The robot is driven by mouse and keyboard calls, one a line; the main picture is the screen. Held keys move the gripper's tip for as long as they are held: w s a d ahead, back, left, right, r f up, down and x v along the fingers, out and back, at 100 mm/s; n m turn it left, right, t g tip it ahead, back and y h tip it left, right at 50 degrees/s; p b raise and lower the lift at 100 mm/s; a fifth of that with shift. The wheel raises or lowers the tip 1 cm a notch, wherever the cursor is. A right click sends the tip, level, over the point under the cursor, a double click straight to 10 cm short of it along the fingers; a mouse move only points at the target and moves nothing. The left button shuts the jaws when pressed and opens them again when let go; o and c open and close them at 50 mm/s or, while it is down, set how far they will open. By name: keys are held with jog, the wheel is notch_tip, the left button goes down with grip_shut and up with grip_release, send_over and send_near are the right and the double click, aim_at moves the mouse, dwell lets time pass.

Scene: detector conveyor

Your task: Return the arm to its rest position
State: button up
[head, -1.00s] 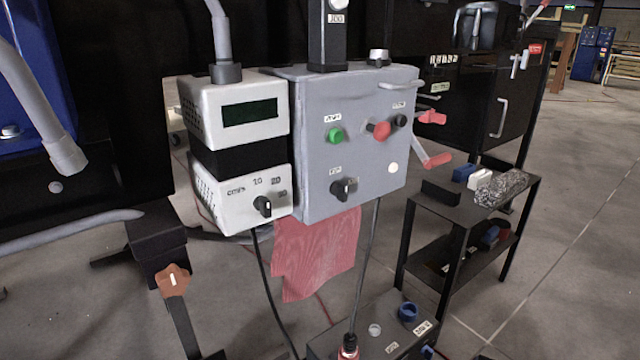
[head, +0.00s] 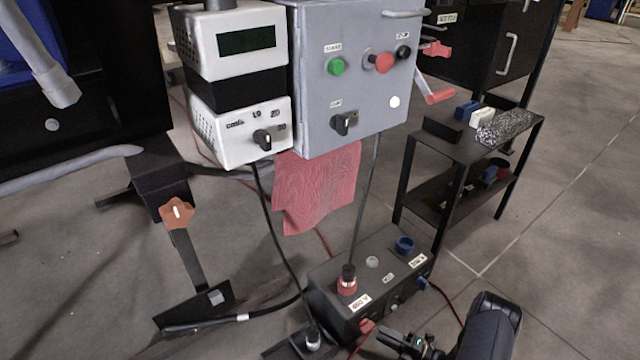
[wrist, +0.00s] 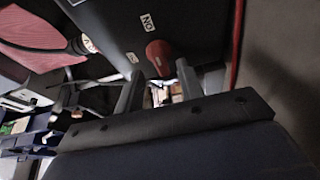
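My gripper (head: 408,345) shows at the bottom edge of the head view, low beside the black power box (head: 333,279) on the floor. A black part of my arm is at its right. In the wrist view my gripper (wrist: 159,86) has its two grey fingers apart, with a gap between them. A red knob (wrist: 158,52) on the dark box lies just past the fingertips, near a label. I cannot tell whether a finger touches it. Nothing is seen held. Much of my arm is out of view.
A grey control cabinet (head: 372,118) and white detector unit (head: 240,145) stand behind, with a red cloth (head: 318,190) below. Cables run down to the power box. A black shelf cart (head: 455,145) stands at right. Open floor (head: 560,240) lies at the right.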

aim_at(372, 329)
jog(key=x, duration=0.4)
jog(key=shift+w+a+b, duration=0.1)
jog(key=shift+a+b, duration=0.15)
jog(key=shift+b, duration=0.05)
jog(key=shift+d+r+n, duration=0.1)
jog(key=shift+r+n, duration=0.05)
jog(key=shift+n, duration=0.25)
jog(key=n+h, duration=0.1)
jog(key=n, duration=0.1)
jog(key=shift+r+n+g, duration=0.1)
jog(key=shift+n+g, duration=0.2)
jog(key=shift+r+n+h, duration=0.2)
jog(key=shift+n+h, duration=0.9)
jog(key=shift+n, duration=0.7)
